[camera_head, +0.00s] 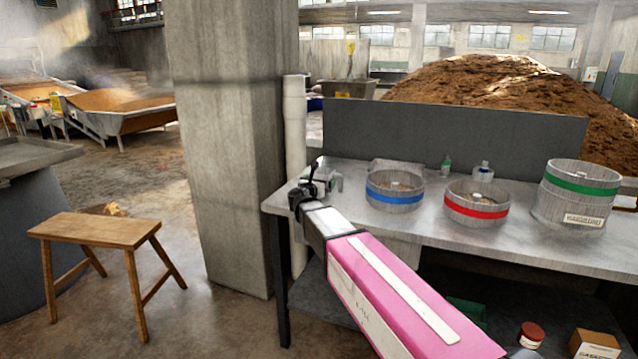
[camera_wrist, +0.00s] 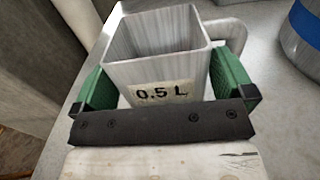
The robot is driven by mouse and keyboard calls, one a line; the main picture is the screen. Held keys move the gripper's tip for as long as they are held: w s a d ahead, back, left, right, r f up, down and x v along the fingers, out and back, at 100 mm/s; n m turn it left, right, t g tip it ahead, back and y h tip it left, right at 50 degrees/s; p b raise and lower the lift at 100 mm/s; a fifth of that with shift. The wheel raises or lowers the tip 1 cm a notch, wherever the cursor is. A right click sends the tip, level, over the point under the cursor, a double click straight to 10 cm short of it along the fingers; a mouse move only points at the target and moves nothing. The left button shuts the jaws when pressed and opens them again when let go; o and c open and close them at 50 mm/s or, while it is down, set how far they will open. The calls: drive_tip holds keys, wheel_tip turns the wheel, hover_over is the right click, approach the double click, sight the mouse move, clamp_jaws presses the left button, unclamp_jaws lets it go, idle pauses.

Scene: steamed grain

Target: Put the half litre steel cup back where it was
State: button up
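The half litre steel cup (camera_wrist: 158,62) is a square metal cup with a "0.5 L" label on its near wall and a handle at its right. It stands upright and looks empty. My gripper (camera_wrist: 165,88) has one green finger on each side of the cup, and both look pressed against its walls. In the head view, my gripper (camera_head: 312,184) is over the left end of the steel table (camera_head: 440,222), and the cup (camera_head: 337,182) shows partly behind it. I cannot tell whether the cup's base touches the tabletop.
A blue-banded tub (camera_head: 394,198), a red-banded tub (camera_head: 476,212) and a taller green-banded tub (camera_head: 570,208) stand to the right. A concrete pillar (camera_head: 222,150) and white pipe (camera_head: 295,130) are at the left end. A wooden stool (camera_head: 95,230) is farther left.

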drive_tip(key=shift+r, duration=0.15)
drive_tip(key=v, duration=1.2)
